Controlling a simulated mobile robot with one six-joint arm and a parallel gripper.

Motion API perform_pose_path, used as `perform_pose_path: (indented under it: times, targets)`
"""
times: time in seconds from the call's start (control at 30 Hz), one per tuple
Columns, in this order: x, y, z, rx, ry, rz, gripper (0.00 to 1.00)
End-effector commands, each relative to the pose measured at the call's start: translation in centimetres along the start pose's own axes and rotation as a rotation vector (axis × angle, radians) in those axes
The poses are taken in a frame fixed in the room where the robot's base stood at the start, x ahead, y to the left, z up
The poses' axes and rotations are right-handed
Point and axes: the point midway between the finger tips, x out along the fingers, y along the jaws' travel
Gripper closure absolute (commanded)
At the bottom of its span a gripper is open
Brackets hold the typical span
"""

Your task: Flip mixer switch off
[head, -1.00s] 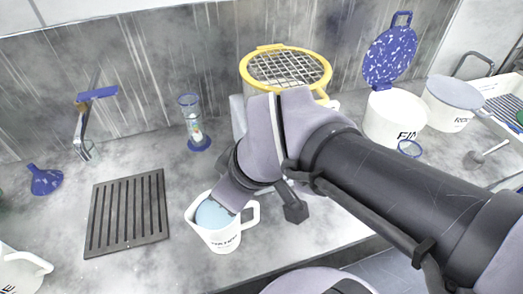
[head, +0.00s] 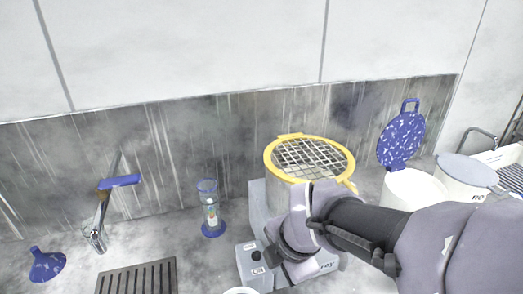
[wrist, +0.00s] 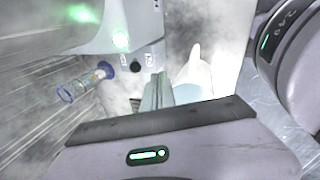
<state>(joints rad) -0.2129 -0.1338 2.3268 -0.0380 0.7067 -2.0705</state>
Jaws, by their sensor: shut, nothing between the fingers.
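The mixer is a pale grey machine (head: 252,205) with a yellow-rimmed, mesh-topped bowl (head: 309,159). A small black switch (head: 256,255) sits on its low box at the front left. In the wrist view the switch (wrist: 136,66) shows as a dark knob on the pale housing (wrist: 110,25), just up and left of my fingertips. My gripper (wrist: 158,88) is shut and empty, its pale fingers close together and pointing toward the housing. I cannot tell whether they touch it. In the head view my wrist is beside the box, and the fingertips are not clearly visible.
A glass cylinder with a blue base (head: 209,210) stands left of the mixer. White buckets (head: 410,188) stand at the right.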

Motion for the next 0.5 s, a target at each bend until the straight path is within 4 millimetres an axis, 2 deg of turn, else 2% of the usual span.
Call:
perform_pose_path:
  times: [0.03, 0.33, 0.4, 0.5]
  targets:
    - [1.7, -0.3, 0.0, 0.000, 0.001, -0.004, 1.00]
    - [8.2, -0.3, 0.0, 0.000, 0.001, -0.004, 1.00]
    - [8.2, 1.2, 0.0, -0.001, 0.000, -0.001, 1.00]
    - [8.7, 2.5, 0.0, 0.000, 0.000, -0.001, 1.00]
